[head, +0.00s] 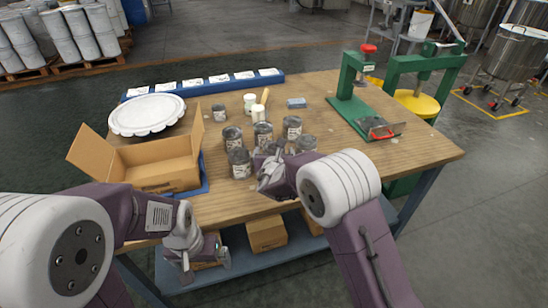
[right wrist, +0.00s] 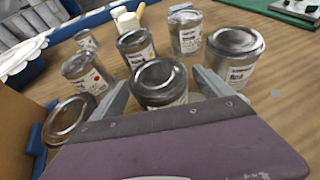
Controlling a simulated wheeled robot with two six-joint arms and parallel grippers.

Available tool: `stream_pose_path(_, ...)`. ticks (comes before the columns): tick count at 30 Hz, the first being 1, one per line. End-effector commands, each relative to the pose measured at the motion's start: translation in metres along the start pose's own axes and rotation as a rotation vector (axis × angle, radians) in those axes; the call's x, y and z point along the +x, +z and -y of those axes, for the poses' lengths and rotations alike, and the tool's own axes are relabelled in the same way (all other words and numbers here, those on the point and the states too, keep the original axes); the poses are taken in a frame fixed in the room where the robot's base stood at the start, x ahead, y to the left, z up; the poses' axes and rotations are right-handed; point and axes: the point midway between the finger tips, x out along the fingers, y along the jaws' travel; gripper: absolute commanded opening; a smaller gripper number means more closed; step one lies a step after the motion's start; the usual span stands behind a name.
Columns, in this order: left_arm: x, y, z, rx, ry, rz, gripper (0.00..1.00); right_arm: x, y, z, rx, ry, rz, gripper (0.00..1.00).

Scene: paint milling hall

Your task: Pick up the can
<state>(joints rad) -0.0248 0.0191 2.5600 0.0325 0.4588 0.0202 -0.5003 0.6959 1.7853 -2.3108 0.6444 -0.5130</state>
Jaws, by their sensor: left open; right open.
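Several grey metal cans with white labels stand upright in a cluster on the wooden table, such as the front-left can (head: 240,163) and the back-right can (head: 292,127). My right gripper (head: 268,182) is open at the near side of the cluster. In the right wrist view, one can (right wrist: 160,84) stands between its open fingers (right wrist: 160,92), with a gap visible; its lower part is hidden by the gripper. Other cans stand behind it (right wrist: 137,44) and to its right (right wrist: 235,52). My left gripper (head: 204,262) is open and empty, low before the table's front edge.
An open cardboard box (head: 150,166) stands left on the table, with a white round lid (head: 147,114) behind it. A green press (head: 360,100) stands at the right. A blue rack (head: 200,84) lines the back. Bare tabletop (head: 400,160) lies right of the cans.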

Motion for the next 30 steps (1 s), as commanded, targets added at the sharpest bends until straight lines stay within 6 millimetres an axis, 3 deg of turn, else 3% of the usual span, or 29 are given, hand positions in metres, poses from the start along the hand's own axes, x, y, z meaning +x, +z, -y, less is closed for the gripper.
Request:
stream_pose_path(1, 0.000, 0.000, 0.000, 0.000, 0.000, 0.000, 1.00, 0.000, 0.000, 0.000, 0.000, 0.000, 0.000, 0.87)
stream_pose_path(9, 0.000, 0.000, 0.000, 0.000, 0.000, 0.000, 1.00, 0.000, 0.000, 0.000, 0.000, 0.000, 0.000, 0.12)
stream_pose_path(10, 0.000, 0.000, 0.000, 0.000, 0.000, 0.000, 1.00, 0.000, 0.000, 0.000, 0.000, 0.000, 0.000, 0.07)
stream_pose_path(19, -0.002, 0.000, 0.000, 0.000, 0.000, 0.000, 1.00, -0.002, 0.006, 0.000, 0.002, 0.000, 0.003, 0.07)
stream_pose_path(26, -0.012, -0.001, 0.000, 0.000, 0.000, 0.000, 1.00, -0.016, 0.040, 0.000, 0.003, 0.001, 0.006, 0.07)
stream_pose_path(30, -0.005, -0.001, 0.000, 0.000, 0.000, 0.000, 1.00, -0.037, 0.046, 0.020, 0.002, -0.001, 0.005, 0.07)
